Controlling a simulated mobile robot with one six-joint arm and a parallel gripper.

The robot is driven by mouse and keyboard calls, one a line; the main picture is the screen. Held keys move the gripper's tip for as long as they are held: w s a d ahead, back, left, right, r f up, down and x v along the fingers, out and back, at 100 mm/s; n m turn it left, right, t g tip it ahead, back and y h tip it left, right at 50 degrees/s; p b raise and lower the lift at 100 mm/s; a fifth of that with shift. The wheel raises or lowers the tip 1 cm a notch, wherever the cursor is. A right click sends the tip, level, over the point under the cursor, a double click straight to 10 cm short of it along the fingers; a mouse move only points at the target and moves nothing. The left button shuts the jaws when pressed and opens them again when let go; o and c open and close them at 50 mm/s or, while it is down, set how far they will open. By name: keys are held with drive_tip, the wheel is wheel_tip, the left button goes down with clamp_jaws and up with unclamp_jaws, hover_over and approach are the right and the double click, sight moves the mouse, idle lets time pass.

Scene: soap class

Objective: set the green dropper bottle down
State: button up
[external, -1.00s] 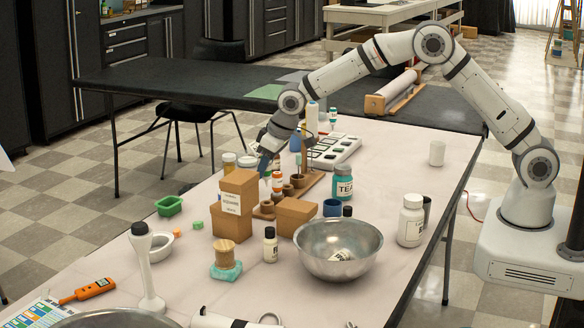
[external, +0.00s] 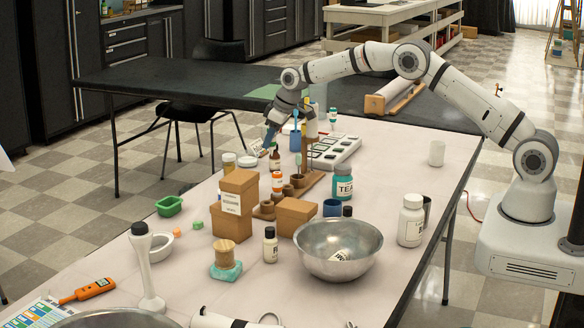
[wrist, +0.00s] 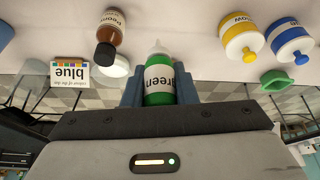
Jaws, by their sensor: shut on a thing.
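The green dropper bottle (wrist: 159,80) sits between the two blue fingers of my gripper (wrist: 159,88) in the wrist view. Its label reads "green" and looks upside down there, and a pale tip shows at its upper end in that picture. The fingers are shut on its sides. In the external view my gripper (external: 271,134) is over the far part of the pale table, near the small bottles; the green bottle cannot be made out there.
A "blue" colour card (wrist: 83,75) stands beside an amber bottle (wrist: 109,38) and a white lid. Brown boxes (external: 238,190) and a metal bowl (external: 338,250) stand nearer.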

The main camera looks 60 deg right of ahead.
wheel_tip(320, 180, down, 8)
drive_tip(key=shift+r+p, duration=0.1)
drive_tip(key=shift+p, duration=0.2)
drive_tip(key=o, duration=1)
drive_tip(key=shift+c, duration=0.2)
drive_tip(key=shift+r, duration=0.25)
drive_tip(key=b+v, duration=0.1)
drive_tip(key=v, duration=1)
drive_tip(key=shift+r, duration=0.3)
drive_tip(key=shift+s, duration=0.1)
